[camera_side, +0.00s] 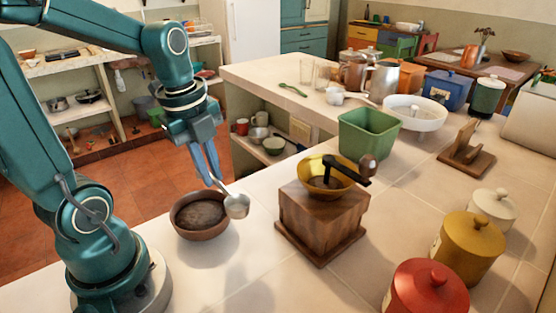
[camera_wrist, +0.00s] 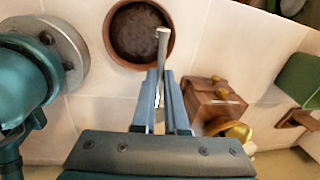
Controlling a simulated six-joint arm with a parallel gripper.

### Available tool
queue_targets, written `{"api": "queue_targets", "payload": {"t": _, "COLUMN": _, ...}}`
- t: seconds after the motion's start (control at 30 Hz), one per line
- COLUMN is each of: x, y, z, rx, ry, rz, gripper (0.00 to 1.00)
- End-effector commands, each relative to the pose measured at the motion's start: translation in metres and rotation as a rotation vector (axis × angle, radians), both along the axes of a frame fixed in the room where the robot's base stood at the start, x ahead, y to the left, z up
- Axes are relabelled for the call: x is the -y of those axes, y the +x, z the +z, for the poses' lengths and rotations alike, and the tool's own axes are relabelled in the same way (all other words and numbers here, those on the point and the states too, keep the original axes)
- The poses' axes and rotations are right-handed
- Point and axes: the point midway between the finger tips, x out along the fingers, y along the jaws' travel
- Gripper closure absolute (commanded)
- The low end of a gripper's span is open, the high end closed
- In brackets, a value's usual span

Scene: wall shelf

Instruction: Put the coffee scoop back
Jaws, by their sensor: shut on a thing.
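My gripper (camera_side: 211,180) points down and is shut on the handle of a silver coffee scoop (camera_side: 237,205). The scoop is held above the counter, between a brown bowl (camera_side: 203,234) and a wooden coffee grinder (camera_side: 320,222). Its cup overlaps the bowl's right rim in the side view; whether they touch is unclear. The bowl holds dark brown coffee grounds. In the wrist view, my fingers (camera_wrist: 161,75) grip the scoop handle (camera_wrist: 162,45), whose end lies over the right edge of the bowl (camera_wrist: 112,48). The scoop's cup is not clear there.
The grinder has a brass hopper and a crank (camera_side: 345,168). A green bin (camera_side: 368,135) stands behind it. Red (camera_side: 425,292), yellow (camera_side: 466,252) and cream (camera_side: 493,212) canisters line the right. Pots and a kettle (camera_side: 382,82) stand farther back. The front counter is clear.

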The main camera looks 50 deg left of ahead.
Motion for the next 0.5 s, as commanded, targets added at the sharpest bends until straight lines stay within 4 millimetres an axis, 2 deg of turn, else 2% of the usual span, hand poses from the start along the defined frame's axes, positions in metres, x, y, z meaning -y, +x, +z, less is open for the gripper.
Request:
{"api": "queue_targets", "payload": {"t": 0.1, "x": -0.010, "y": 0.001, "z": 0.004, "rx": 0.028, "ry": -0.006, "rz": -0.034, "gripper": 1.00}}
{"api": "queue_targets", "payload": {"t": 0.27, "x": -0.014, "y": 0.003, "z": 0.006, "rx": 0.043, "ry": -0.011, "rz": -0.071, "gripper": 1.00}}
{"api": "queue_targets", "payload": {"t": 0.37, "x": -0.009, "y": 0.005, "z": 0.003, "rx": 0.044, "ry": -0.014, "rz": -0.081, "gripper": 1.00}}
{"api": "queue_targets", "payload": {"t": 0.5, "x": 0.010, "y": 0.009, "z": -0.008, "rx": 0.043, "ry": -0.015, "rz": -0.089, "gripper": 1.00}}
